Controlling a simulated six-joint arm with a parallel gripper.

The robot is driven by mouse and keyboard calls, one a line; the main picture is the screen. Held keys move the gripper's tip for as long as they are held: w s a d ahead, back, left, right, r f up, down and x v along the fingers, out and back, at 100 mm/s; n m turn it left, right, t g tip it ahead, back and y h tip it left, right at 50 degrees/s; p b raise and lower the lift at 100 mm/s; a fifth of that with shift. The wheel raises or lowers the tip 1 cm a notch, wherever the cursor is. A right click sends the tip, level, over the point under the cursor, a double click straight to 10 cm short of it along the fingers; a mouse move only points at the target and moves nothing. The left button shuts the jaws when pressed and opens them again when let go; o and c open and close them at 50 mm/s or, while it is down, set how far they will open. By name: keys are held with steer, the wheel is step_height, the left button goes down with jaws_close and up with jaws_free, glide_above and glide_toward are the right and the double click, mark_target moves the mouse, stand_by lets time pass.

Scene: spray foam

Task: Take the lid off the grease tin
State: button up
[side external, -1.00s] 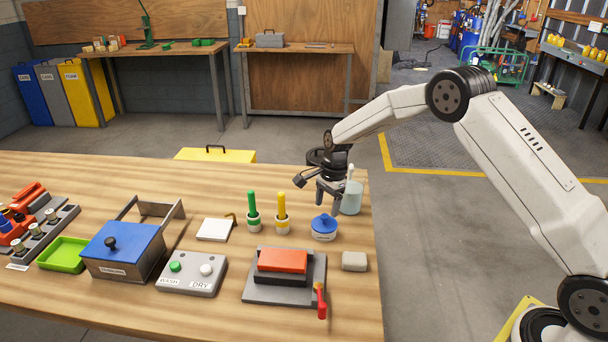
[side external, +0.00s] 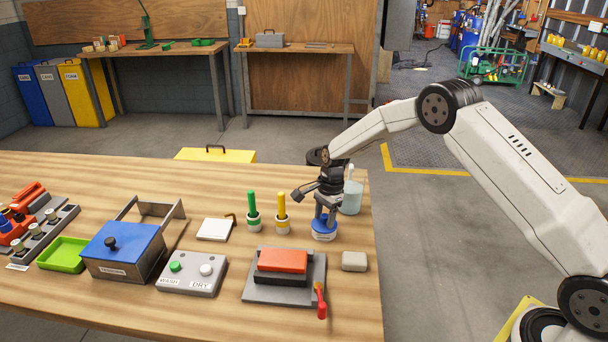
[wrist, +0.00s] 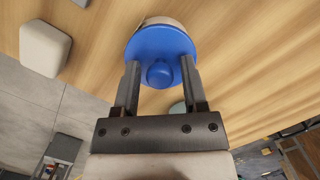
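The grease tin (side external: 323,236) is a low, pale round tin standing near the right edge of the wooden table. Its blue lid (side external: 313,225) is on it. In the wrist view the blue lid (wrist: 160,40) shows with its round knob (wrist: 159,74) between my fingers. My gripper (side external: 325,217) points down at the lid from above; in the wrist view my gripper (wrist: 159,70) has its two fingers apart, one on each side of the knob. Gaps show between the knob and both fingers.
A press with an orange top (side external: 283,261) is in front, and yellow (side external: 282,213) and green (side external: 252,212) handled tools stand to the left.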

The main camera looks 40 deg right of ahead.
mark_target(323, 216)
jaws_close()
steer(key=shift+r, duration=0.2)
steer(key=shift+r, duration=0.5)
step_height(323, 216, up, 2)
steer(key=s+r, duration=0.9)
steer(key=s, duration=0.5)
steer(key=shift+a+r, duration=0.3)
steer(key=shift+a, duration=0.1)
